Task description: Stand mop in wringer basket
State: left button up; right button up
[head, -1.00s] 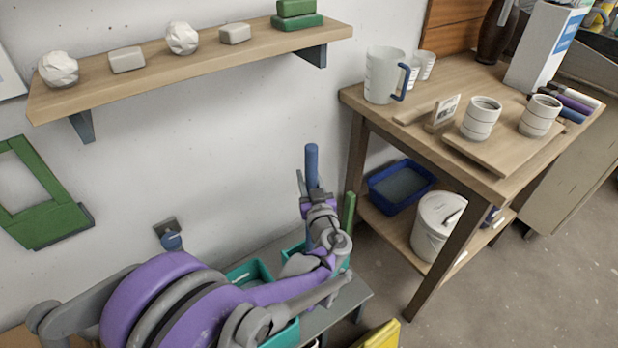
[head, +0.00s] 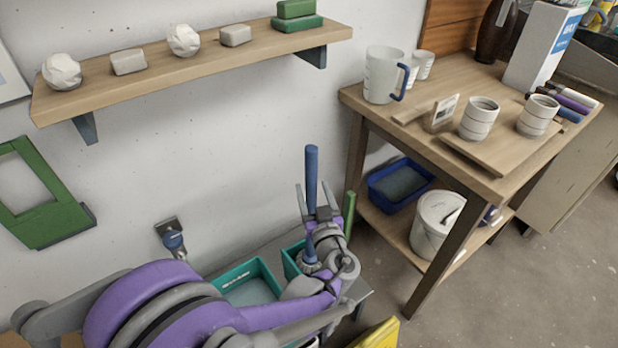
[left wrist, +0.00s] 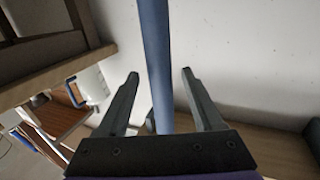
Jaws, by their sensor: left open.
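The mop's blue handle (head: 312,170) stands nearly upright near the wall, with its top free. A greyish piece (head: 309,263) shows low at the handle, partly behind my arm. A teal container wall (head: 290,261), possibly the wringer basket, shows beside it; I cannot tell whether the mop's foot is inside. My left gripper (head: 315,192) is open, its fingers apart on either side of the handle in the picture. In the left wrist view, the handle (left wrist: 155,60) runs between the open fingers, with gaps on both sides. My right gripper is out of view.
A teal tub (head: 247,277) sits on a low grey bench (head: 350,301). A green post (head: 349,213) stands just right of the gripper. A wooden table (head: 445,160) with mugs is to the right, a white bucket (head: 430,228) on its lower shelf. A wall shelf (head: 200,58) hangs above.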

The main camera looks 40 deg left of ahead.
pick_arm(q)
jog(key=v, duration=0.7)
jog(key=s+f+m+g+h, duration=0.4)
jog(key=s+f+g+h, duration=0.1)
jog(key=s+f, duration=0.25)
jog(key=s+d+f+m+g+h, duration=0.1)
jog(key=s+d+f+m+h, duration=0.2)
jog(key=s+d+m+h, duration=0.3)
jog(key=s+d+h, duration=0.3)
jog(key=d, duration=0.3)
jog(key=shift+s+g+p, duration=0.3)
jog(key=shift+s+g, duration=0.05)
jog(key=shift+g, duration=0.05)
